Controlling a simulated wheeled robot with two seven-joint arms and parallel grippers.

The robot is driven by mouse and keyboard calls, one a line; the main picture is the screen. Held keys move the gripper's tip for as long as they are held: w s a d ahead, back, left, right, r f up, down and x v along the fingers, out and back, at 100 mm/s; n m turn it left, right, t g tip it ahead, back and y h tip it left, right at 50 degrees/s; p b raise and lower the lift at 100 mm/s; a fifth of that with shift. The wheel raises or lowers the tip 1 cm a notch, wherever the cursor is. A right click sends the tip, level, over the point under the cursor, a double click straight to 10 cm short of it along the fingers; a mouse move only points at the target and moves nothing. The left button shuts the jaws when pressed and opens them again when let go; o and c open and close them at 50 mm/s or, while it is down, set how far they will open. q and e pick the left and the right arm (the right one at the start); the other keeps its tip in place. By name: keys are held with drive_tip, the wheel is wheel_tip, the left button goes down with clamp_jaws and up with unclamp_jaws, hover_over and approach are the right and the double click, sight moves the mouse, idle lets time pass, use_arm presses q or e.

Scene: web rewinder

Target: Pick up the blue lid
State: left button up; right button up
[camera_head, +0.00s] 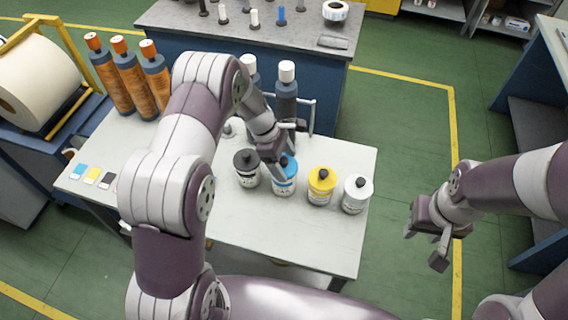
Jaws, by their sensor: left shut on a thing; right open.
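The blue lid (289,164) is on top of the blue-labelled jar (284,183) on the light table, between the black-lidded and the yellow-lidded jars. My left gripper (280,166) is at the blue lid and shut on it, with its fingers partly covering the lid and jar top. I cannot tell whether the lid is apart from the jar. My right gripper (430,242) is open and empty over the floor to the right of the table.
A black-lidded jar (247,171) stands close left of the blue one; a yellow-lidded jar (320,187) and a white jar (356,195) stand to the right. Dark bottles (286,95) and orange bottles (128,67) stand behind. The table front (290,240) is clear.

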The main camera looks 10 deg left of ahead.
use_arm(q)
wheel_tip(320, 180, up, 3)
drive_tip(key=shift+f+b, duration=0.15)
drive_tip(key=shift+b, duration=0.35)
drive_tip(key=s+d+r+b, duration=0.2)
drive_tip(key=s+d+r, duration=0.45)
drive_tip(key=d, duration=0.25)
drive_tip(key=s+f+n+b, duration=0.1)
drive_tip(key=s+f+b, duration=0.35)
drive_tip(key=b, duration=0.25)
drive_tip(key=n+t+b, duration=0.2)
drive_tip(key=n+b, duration=0.2)
hover_over(262, 224)
drive_tip(key=f, duration=0.7)
drive_tip(key=a+f, duration=0.1)
drive_tip(key=f, duration=0.2)
drive_tip(key=shift+s+f, duration=0.2)
drive_tip(key=shift+s, duration=0.1)
drive_tip(key=shift+a+f, duration=0.2)
drive_tip(key=shift+f, duration=0.1)
wheel_tip(262, 224, down, 3)
drive_tip(key=shift+f+b, duration=0.1)
drive_tip(key=shift+b, duration=0.4)
drive_tip(key=shift+f, duration=0.3)
